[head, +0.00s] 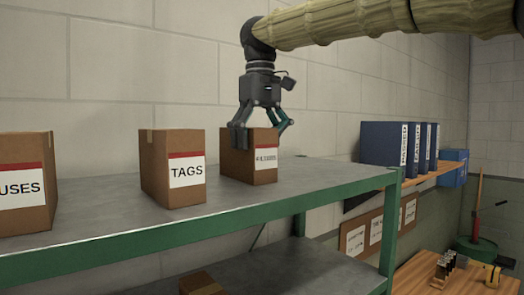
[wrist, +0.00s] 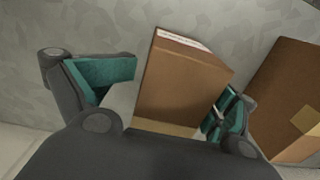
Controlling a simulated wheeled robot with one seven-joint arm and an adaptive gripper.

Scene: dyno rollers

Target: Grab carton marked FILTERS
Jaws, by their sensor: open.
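A brown carton (head: 249,163) with a red-and-white label stands upright on the grey shelf top, the rightmost of the cartons. Its label is partly covered by a finger; the letters that show fit FILTERS. My gripper (head: 262,126) points down over this carton with its fingers open. In the wrist view the carton (wrist: 182,85) lies between the two teal-padded fingers (wrist: 165,98), one on each side. A gap shows on the left finger's side; the right finger is close to the carton, and I cannot tell if it touches.
The TAGS carton (head: 173,168) stands to the left, and a USES-lettered carton (head: 25,183) is cut off at the left edge. The shelf (head: 110,222) has a green front rail. Blue binders (head: 398,146) stand on a wall shelf at right.

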